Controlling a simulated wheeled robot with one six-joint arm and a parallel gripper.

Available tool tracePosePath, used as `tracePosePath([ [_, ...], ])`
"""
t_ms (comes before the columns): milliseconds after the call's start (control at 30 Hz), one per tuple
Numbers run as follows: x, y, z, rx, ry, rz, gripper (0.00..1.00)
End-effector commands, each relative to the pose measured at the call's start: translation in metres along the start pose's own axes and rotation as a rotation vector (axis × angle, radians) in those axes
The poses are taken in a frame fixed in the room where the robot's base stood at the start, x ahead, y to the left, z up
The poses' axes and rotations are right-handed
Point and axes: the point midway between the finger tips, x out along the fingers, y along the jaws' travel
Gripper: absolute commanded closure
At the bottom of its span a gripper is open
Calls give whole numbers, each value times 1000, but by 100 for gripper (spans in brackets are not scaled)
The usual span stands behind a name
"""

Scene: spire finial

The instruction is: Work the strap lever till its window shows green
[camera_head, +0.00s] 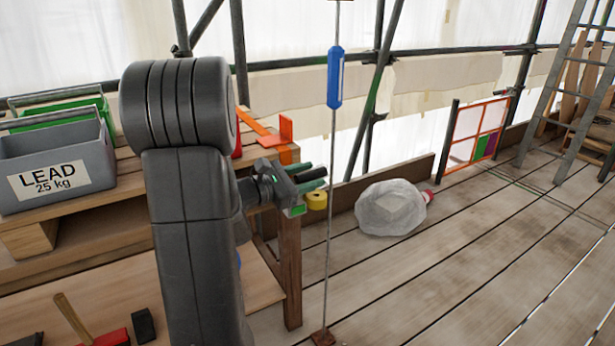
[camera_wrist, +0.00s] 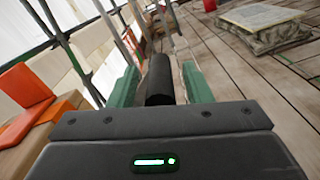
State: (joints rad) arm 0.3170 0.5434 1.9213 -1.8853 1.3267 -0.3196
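My gripper (camera_head: 314,178) is at the right end of the wooden bench, with its green fingers pointing right. In the wrist view the fingers (camera_wrist: 160,83) stand apart, with a black rounded bar (camera_wrist: 160,80) between them. Narrow gaps seem to show on both sides of the bar; I cannot tell whether it is the strap lever's handle. An orange strap (camera_head: 256,127) and an upright orange piece (camera_head: 286,128) lie on the bench behind my gripper; orange blocks also show at left in the wrist view (camera_wrist: 25,86). I make out no lever window; my arm hides part of the bench.
A grey lead crate (camera_head: 70,155) and a green crate (camera_head: 62,113) stand on the bench at left. A thin rod with a blue fitting (camera_head: 335,78) rises right of my gripper.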

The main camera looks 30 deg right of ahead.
Motion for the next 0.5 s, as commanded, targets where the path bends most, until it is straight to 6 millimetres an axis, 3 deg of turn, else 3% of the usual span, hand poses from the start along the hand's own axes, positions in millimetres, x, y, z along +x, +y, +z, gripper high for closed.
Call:
tracePosePath([
  [267, -7, 1, 0, 0, 1, 2, 55],
  [500, -42, 2, 0, 0, 2, 5, 55],
])
